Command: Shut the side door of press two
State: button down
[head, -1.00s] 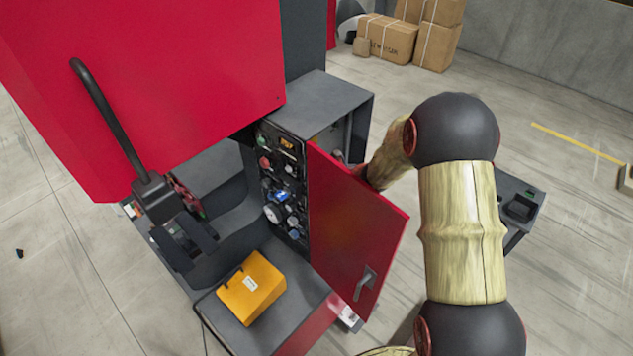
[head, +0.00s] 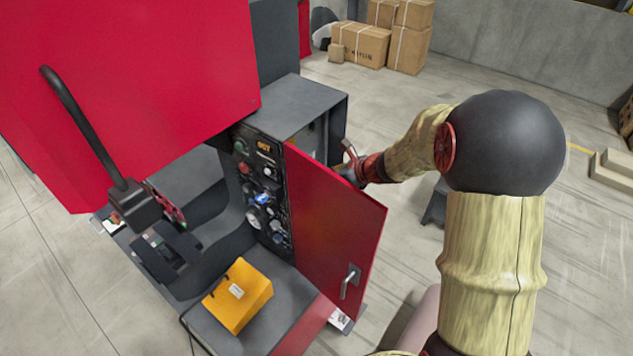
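The red side door (head: 335,225) of the press stands open, swung out from the dark control panel (head: 262,190). A metal handle (head: 350,281) is on its visible face, near the free lower right corner. The press (head: 120,90) has a large red upper body and a grey base. My gripper (head: 349,160) is at the far side of the door, near its upper edge. It is small and partly hidden behind the door, so its fingers' opening and any contact with the door cannot be made out.
A yellow box (head: 238,295) sits on the grey ledge below the panel. A black lever (head: 90,125) sticks out at the press front. Cardboard boxes (head: 362,42) stand by the back wall. Open floor (head: 400,110) lies to the right of the press.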

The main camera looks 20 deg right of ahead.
aim_at(338, 227)
jog(key=k+l, duration=0.85)
